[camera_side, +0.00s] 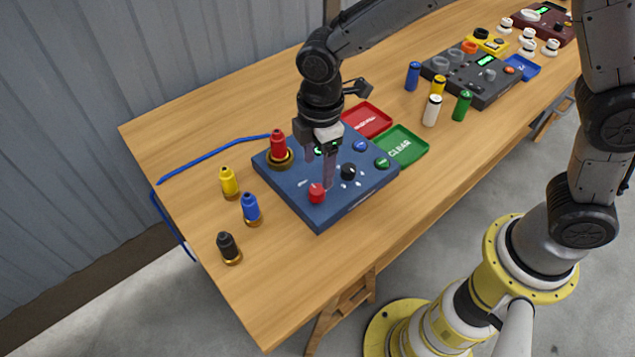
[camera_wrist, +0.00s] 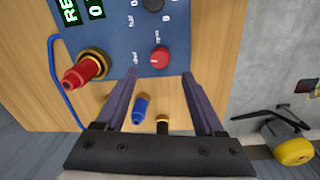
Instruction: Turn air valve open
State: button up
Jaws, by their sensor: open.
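A blue control panel (camera_side: 345,203) lies on the wooden table. A round red knob (camera_side: 316,194) sits near its front corner, likely the air valve; it also shows in the wrist view (camera_wrist: 160,58) with small lettering beside it that I cannot read surely. My gripper (camera_side: 321,172) points down over the panel, open and empty, close to the red knob. In the wrist view the gripper (camera_wrist: 160,76) has its fingers spread, with the knob seen between and beyond the tips. I cannot tell whether a finger touches it.
A red bottle (camera_side: 278,143) stands in a brass ring on the panel, left of my gripper. A black knob (camera_side: 348,171) is to the right. Yellow (camera_side: 229,181), blue (camera_side: 250,207) and black (camera_side: 228,246) bottles stand left. Red (camera_side: 367,119) and green (camera_side: 407,141) trays lie behind.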

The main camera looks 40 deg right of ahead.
aim_at(317, 189)
notch_tip(317, 189, down, 7)
jog(key=shift+w+r, duration=0.1)
jog(key=shift+r, duration=0.05)
grip_shut()
dwell(0.5)
